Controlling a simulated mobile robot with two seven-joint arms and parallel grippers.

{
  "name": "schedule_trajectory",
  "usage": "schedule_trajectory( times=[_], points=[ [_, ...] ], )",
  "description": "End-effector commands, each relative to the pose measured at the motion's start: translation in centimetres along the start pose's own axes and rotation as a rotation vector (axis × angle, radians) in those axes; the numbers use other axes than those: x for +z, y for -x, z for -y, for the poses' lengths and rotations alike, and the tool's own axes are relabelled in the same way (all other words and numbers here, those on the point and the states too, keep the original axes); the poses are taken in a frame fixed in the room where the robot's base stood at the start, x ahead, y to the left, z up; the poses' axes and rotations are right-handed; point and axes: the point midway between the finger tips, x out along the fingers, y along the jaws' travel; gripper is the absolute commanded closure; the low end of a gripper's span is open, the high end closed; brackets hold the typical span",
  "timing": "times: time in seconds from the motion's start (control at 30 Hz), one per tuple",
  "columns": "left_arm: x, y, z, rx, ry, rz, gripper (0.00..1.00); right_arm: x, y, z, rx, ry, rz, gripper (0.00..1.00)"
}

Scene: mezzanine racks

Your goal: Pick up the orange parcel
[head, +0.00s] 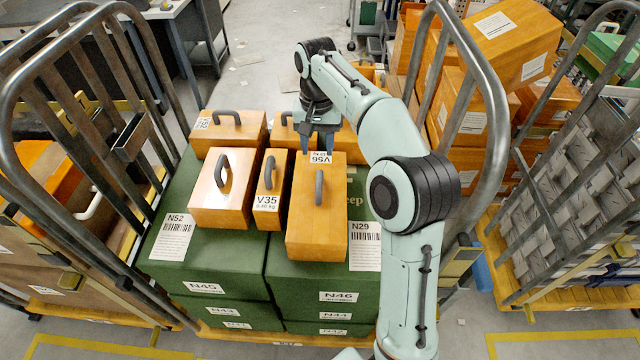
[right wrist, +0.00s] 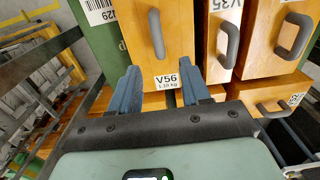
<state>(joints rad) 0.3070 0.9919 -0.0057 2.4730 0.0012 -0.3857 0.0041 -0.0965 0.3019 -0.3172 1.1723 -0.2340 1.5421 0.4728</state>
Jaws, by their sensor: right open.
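Several orange parcels with grey handles stand on green boxes. The parcel labelled V56 (head: 305,215) is at the right front, its handle up; it also shows in the right wrist view (right wrist: 178,50). Beside it are the narrow V35 parcel (head: 268,210) and a wider orange parcel (head: 215,207). The frames do not show which one the task means. My right gripper (head: 319,143) is open and empty at the far end of the V56 parcel. In the right wrist view its fingers (right wrist: 160,80) sit either side of the V56 label, the handle beyond them. My left gripper is not in view.
Green boxes (head: 216,258) fill the cart's base under the parcels. The cart's grey tube side frames (head: 488,120) rise left and right. More orange parcels (head: 512,45) are stacked beyond the right frame. Another orange parcel (head: 228,130) stands at the back left.

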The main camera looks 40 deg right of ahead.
Motion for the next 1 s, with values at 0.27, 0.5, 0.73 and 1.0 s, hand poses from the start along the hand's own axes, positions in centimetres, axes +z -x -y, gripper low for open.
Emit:
schedule_trajectory(
  times=[0.27,0.5,0.73,1.0],
  points=[
    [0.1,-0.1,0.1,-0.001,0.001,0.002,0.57,0.2,-2.0,-0.3,0.004,-0.006,0.005,0.53],
    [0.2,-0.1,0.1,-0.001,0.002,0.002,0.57,0.2,-6.4,-0.3,0.003,-0.005,0.003,0.53],
    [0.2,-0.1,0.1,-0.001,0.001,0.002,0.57,0.2,-8.1,-0.2,0.002,-0.005,0.0,0.53],
    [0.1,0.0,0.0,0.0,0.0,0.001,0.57,0.5,-11.9,-0.4,0.003,-0.006,0.003,0.53]
  ],
)
